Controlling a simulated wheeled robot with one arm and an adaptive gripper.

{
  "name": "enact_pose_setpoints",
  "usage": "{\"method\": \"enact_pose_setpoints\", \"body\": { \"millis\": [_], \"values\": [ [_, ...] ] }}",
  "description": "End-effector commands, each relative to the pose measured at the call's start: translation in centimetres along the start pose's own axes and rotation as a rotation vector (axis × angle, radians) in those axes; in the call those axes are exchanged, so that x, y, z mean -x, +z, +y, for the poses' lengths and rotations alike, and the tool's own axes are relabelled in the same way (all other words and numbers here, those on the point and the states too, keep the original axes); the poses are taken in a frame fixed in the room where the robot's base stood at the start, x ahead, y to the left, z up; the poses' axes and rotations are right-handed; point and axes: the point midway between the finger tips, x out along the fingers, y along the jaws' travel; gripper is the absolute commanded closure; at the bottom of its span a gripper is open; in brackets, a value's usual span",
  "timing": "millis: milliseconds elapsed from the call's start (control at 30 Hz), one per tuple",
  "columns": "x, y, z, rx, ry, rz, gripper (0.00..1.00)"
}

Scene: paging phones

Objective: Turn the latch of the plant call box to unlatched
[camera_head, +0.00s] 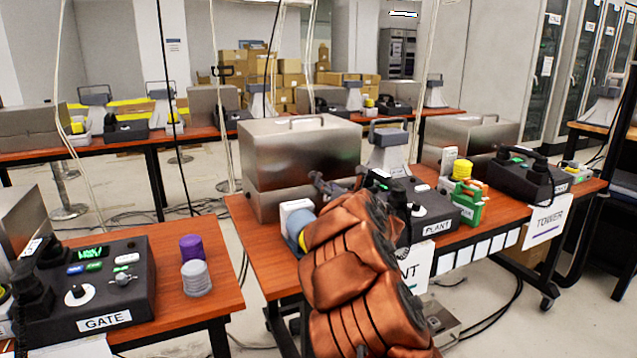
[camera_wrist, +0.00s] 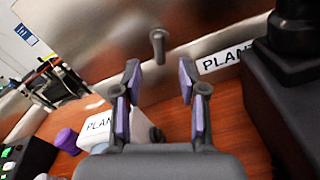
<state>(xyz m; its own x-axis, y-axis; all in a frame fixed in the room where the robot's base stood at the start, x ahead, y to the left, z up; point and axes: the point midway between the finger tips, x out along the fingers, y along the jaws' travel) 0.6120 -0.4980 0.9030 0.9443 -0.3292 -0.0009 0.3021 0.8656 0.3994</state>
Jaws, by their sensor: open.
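The plant call box is the brushed metal box (camera_head: 300,160) with a top handle, on the middle table in the head view. In the wrist view its metal front (camera_wrist: 95,72) bears a PLANT label (camera_wrist: 225,60). A small grey latch (camera_wrist: 158,46) with a rounded top and short stem points roughly downward in that view. My gripper (camera_wrist: 159,78) is open, with a purple-padded finger on either side below the latch, and nothing between them. In the head view my gripper (camera_head: 332,186) is at the box's front, partly hidden by my arm; the latch cannot be made out there.
A black PLANT console (camera_head: 432,212) stands close right of my gripper. A small white box (camera_head: 294,210) sits on the tabletop by the call box, also visible in the wrist view (camera_wrist: 98,128). The GATE table (camera_head: 215,292) is at left; floor lies between the tables.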

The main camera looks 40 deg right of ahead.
Motion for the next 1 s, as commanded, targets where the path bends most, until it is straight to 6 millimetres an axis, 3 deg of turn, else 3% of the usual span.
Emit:
{"method": "enact_pose_setpoints", "body": {
  "millis": [600,1000],
  "values": [
    [-5.9,0.1,0.1,-0.001,0.002,-0.002,0.58],
    [-7.6,0.2,0.1,0.0,0.0,-0.002,0.58]
  ]
}}
